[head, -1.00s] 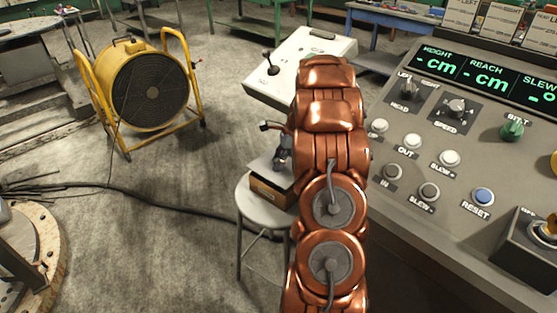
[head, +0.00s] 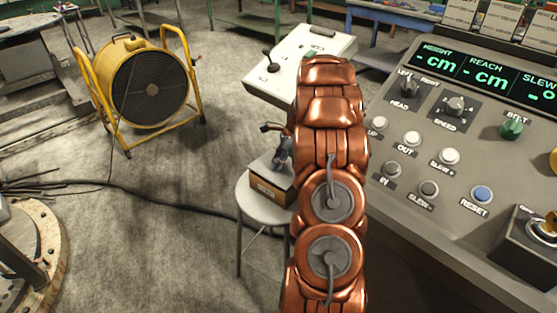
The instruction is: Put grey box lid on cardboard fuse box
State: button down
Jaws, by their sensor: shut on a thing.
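The cardboard fuse box (head: 268,191) is a small brown box on the round grey stool, left of my copper arm. The grey box lid (head: 262,171) lies flat over the top of the box, about in line with its edges. Whether it touches the rim all round is too small to tell. My gripper (head: 281,166) points down at the right part of the lid and is shut on it. My arm hides the right side of the box and part of the gripper.
The round stool (head: 255,209) has a little bare seat in front of the box. A grey control console (head: 440,215) stands close on the right, and a white panel (head: 300,65) behind. A yellow fan (head: 148,90) stands at the left. A black cable crosses the floor.

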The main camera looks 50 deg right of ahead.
jog(key=shift+f, duration=0.65)
dwell(0.3)
jog(key=c, duration=0.7)
grip_release()
jog(key=shift+c, duration=0.2)
jog(key=v, duration=1.2)
jog(key=shift+w, duration=0.1)
